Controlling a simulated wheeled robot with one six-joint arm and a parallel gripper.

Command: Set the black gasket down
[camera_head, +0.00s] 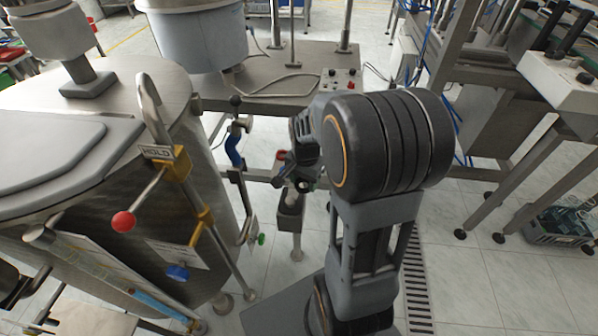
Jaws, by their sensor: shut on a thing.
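My gripper (281,170) is near the middle of the view, left of my large dark arm joint, over the gap between the steel vessel and the back bench. It is shut on the black gasket, which is too small and dark against the fingers to make out clearly. Part of the gripper is hidden behind my own arm.
A round steel vessel (205,165) with a HOLD sign (158,152) and a red-knobbed lever (123,221) stands at the left. A steel bench (300,82) with a grey tub (205,40) is behind. A valve with a blue handle (235,150) is close to my gripper.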

